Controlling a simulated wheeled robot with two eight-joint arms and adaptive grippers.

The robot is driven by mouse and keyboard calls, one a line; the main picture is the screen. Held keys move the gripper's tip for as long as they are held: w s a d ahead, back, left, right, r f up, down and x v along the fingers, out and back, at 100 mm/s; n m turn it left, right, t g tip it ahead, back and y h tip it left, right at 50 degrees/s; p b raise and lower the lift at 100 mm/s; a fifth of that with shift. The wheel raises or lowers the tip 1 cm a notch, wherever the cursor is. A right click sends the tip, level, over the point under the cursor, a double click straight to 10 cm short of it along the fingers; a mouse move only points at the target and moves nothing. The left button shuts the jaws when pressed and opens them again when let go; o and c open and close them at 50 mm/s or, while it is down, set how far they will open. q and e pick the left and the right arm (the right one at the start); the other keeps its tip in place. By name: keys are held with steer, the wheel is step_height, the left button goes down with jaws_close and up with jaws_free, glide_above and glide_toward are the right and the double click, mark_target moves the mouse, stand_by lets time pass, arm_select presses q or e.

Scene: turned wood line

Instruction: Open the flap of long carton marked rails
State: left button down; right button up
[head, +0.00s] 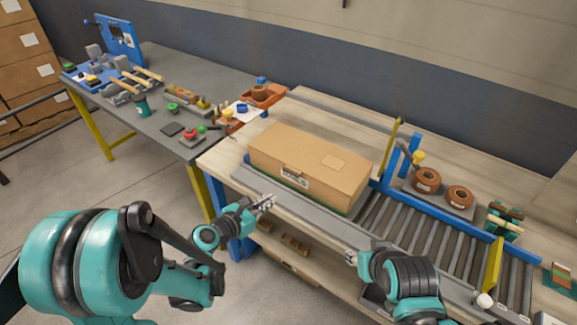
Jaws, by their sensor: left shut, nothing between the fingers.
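The long carton (270,165) lies on the wooden bench in the middle of the view. It is brown cardboard, with a pale label on its top and a dark-printed label on its front face. Its top looks closed. My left gripper (267,201) is shut and empty, just in front of the carton's lower left front, apart from it as far as I can see. My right gripper (352,258) is at the bench's front edge, right of and nearer than the carton. Its fingers are small and partly hidden, so I cannot tell their state.
A roller conveyor (425,240) with blue rails runs right of the carton. Two brown tape rolls (426,180) stand behind it. A grey table (195,85) with tools and an orange tray (264,96) is at the back left. A grey strip of bench front is clear.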

arm_select(q)
steer(key=shift+n, duration=0.4)
steer(key=b+x, duration=0.2)
steer(key=x, duration=0.8)
steer(key=shift+w+d, duration=0.15)
steer(key=shift+w, duration=0.1)
step_height(320, 180, up, 4)
steer(key=shift+s+f, duration=0.1)
steer(key=shift+f, duration=0.1)
steer(key=shift+r, duration=0.35)
